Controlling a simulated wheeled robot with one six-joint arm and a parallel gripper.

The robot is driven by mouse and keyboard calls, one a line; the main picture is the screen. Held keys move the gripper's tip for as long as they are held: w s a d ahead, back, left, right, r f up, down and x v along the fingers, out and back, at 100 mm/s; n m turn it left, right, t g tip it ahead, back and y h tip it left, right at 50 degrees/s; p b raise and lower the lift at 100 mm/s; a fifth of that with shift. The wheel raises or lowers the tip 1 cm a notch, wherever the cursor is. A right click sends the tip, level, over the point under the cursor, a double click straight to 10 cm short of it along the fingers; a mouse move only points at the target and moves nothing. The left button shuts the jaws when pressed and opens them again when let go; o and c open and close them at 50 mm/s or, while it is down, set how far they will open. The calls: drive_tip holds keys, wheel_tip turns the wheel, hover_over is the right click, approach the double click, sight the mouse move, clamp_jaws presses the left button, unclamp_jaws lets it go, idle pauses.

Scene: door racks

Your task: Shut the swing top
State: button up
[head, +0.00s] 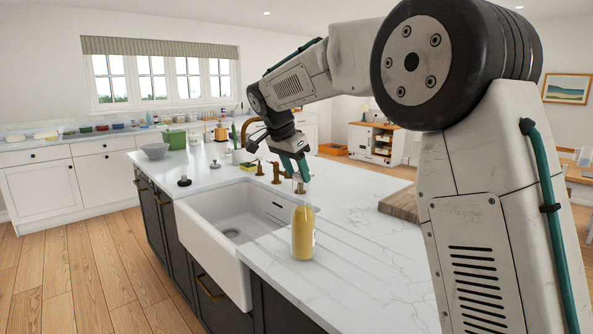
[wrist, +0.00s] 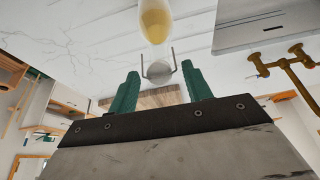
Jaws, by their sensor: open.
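A clear glass bottle of yellow liquid (head: 303,232) stands upright on the white counter, just right of the sink. It also shows at the top of the wrist view (wrist: 156,24), neck toward my gripper. A pale round piece (wrist: 158,72) shows at the neck end, with thin grey wire arms on both sides of it. I cannot tell whether the stopper is seated in the mouth. My gripper (head: 294,168) is open and empty, just above the bottle's top. In the wrist view, its green fingers stand on either side of the neck end, apart from it.
The white sink (head: 235,215) lies left of the bottle, with brass taps (head: 276,173) behind it. A wooden board (head: 400,203) lies to the right. A grey bowl (head: 155,151) and green box (head: 174,139) stand farther back. The marble around the bottle is clear.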

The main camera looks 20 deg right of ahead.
drive_tip(key=c, duration=1)
drive_tip(key=shift+w+d+g+y, duration=0.2)
drive_tip(key=shift+d+y, duration=0.2)
drive_tip(key=shift+y, duration=0.2)
drive_tip(key=shift+w+d+g+y, duration=0.1)
drive_tip(key=shift+d+g+y, duration=0.1)
drive_tip(key=shift+d+y, duration=0.3)
drive_tip(key=shift+w+d+f+g+y, duration=0.15)
drive_tip(key=shift+g+y, duration=0.25)
drive_tip(key=shift+y, duration=0.8)
drive_tip(key=o, duration=1)
